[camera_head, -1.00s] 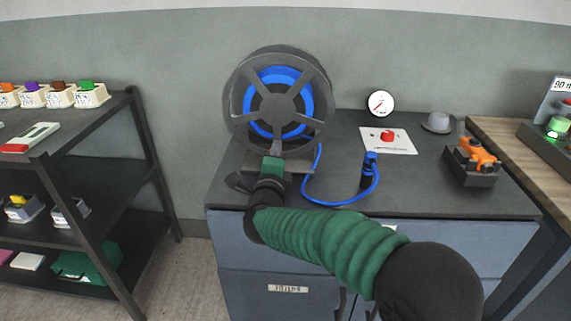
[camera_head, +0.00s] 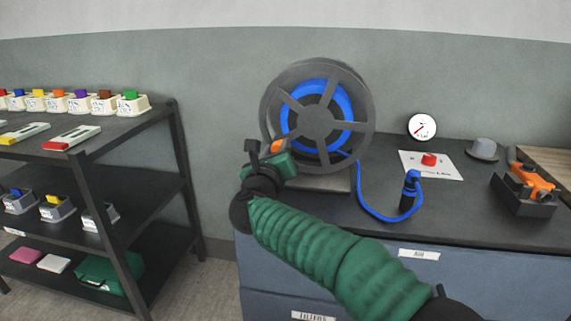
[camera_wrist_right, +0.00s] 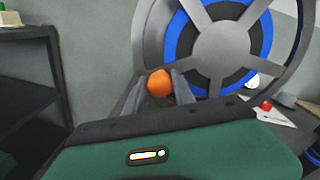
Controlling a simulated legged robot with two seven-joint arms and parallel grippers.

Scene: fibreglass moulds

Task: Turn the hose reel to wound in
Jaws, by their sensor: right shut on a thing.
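The hose reel (camera_head: 318,122) stands on the grey cabinet top, a dark grey spoked wheel with blue hose wound inside it. The blue hose (camera_head: 378,217) runs from the reel in a loop over the worktop to a dark nozzle with a blue end (camera_head: 408,195). My right gripper (camera_head: 268,152) is at the reel's lower left rim, shut on an orange knob (camera_head: 277,146). In the right wrist view the knob (camera_wrist_right: 160,84) sits between the two grey fingers, with the reel (camera_wrist_right: 225,45) just beyond. My left gripper is out of view.
On the worktop (camera_head: 450,215) are a gauge (camera_head: 422,126), a white card with a red button (camera_head: 430,162), a grey knob (camera_head: 483,149) and an orange tool in a dark holder (camera_head: 528,188). A dark shelf rack (camera_head: 150,125) with bins stands at the left.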

